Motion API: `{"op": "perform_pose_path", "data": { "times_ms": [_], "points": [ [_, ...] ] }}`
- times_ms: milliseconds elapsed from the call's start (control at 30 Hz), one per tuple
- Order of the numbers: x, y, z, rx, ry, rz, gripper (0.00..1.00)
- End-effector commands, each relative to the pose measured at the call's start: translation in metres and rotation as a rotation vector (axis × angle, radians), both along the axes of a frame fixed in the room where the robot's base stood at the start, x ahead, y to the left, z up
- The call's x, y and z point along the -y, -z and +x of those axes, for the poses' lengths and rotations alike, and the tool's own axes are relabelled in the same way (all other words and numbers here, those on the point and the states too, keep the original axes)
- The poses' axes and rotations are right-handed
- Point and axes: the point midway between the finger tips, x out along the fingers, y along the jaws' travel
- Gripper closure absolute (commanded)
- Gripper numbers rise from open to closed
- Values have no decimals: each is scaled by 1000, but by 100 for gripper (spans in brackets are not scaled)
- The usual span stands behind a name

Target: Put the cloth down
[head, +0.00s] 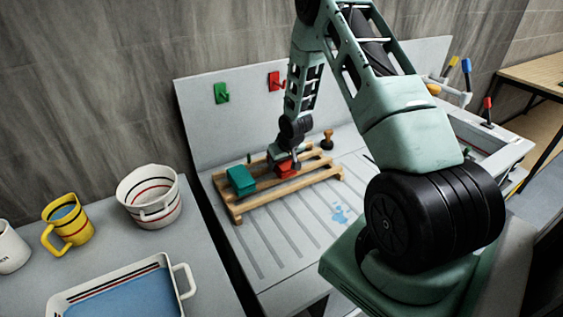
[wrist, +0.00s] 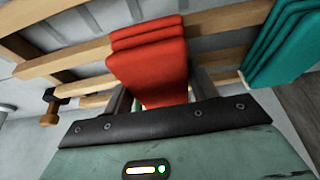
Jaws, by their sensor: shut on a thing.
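Whether the slats bear the cloth's weight cannot be told. A folded teal cloth (head: 241,180) rests on the rack to the left; it shows at right in the wrist view (wrist: 287,42).
The rack stands on a grooved white drainboard with a blue wet patch (head: 339,213). A wooden knob-shaped tool (head: 327,140) stands behind it. Green (head: 221,93) and red (head: 274,81) hooks are on the back panel. A striped basin (head: 150,197) and yellow mug (head: 67,221) stand left.

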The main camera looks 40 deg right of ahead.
Motion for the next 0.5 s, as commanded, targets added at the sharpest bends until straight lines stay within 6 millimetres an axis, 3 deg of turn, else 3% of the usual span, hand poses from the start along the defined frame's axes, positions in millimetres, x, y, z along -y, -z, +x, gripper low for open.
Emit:
{"op": "perform_pose_path", "data": {
  "times_ms": [300, 333, 400, 500],
  "points": [
    [0, 11, 0, -1, 0, 0, 61],
    [0, 10, 0, -1, 0, 0, 40],
    [0, 9, 0, -1, 0, 0, 21],
    [0, 9, 0, -1, 0, 0, 21]
  ]
}}
